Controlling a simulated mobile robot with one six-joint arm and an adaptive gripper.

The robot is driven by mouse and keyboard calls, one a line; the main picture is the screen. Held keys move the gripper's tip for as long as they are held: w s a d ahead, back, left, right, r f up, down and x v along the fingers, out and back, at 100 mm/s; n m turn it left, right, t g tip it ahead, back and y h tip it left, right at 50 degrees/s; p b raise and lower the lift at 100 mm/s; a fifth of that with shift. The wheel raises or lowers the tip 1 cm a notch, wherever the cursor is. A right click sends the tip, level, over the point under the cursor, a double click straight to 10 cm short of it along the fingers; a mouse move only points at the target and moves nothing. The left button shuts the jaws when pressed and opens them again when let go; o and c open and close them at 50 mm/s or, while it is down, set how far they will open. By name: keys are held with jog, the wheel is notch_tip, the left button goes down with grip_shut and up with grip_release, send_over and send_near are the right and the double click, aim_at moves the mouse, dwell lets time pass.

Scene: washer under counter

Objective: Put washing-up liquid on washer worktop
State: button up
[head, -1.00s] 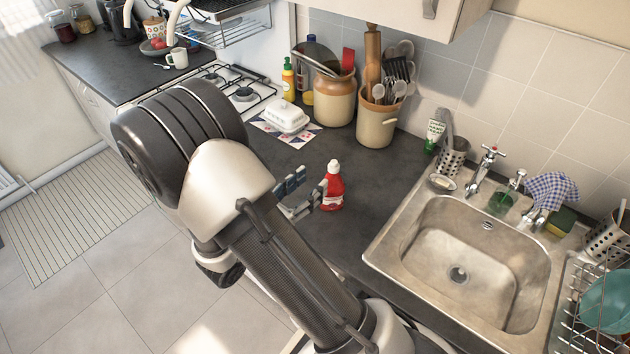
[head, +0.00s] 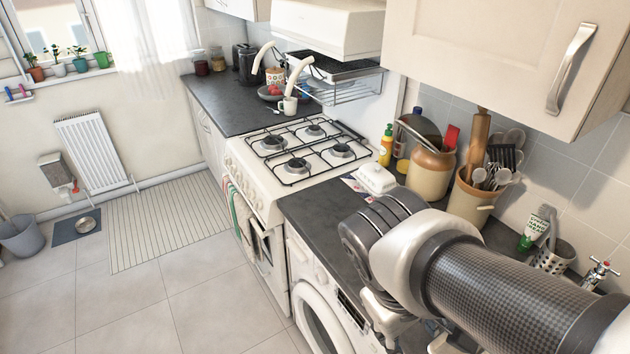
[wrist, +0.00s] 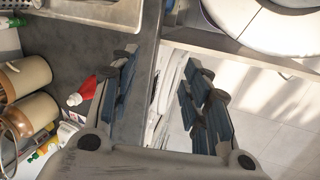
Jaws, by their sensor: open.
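A red bottle with a white cap (wrist: 83,91) is on the dark worktop (wrist: 82,45) above the washer, in the wrist view. It lies outside my gripper, close beside the left finger; I cannot tell if they touch. My gripper (wrist: 160,72) is open and empty, with the worktop's front edge and the floor showing between its fingers. In the head view my arm hides the red bottle and most of the gripper. The worktop there (head: 312,208) runs over the white washer (head: 318,318).
A white butter dish (head: 376,179), a brown crock (head: 430,172) and a utensil pot (head: 470,200) line the back of the worktop. The gas cooker (head: 300,150) is to the left. The sink (wrist: 95,8) shows in the wrist view.

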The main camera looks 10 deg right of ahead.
jog(key=a+r+m+t+y, duration=0.3)
jog(key=a+r+t, duration=0.1)
jog(key=a, duration=0.2)
jog(key=shift+w+r+y, duration=0.15)
jog(key=shift+w+y, duration=0.05)
jog(key=shift+y, duration=0.1)
jog(key=shift+c, duration=1.2)
jog(key=shift+a, duration=0.15)
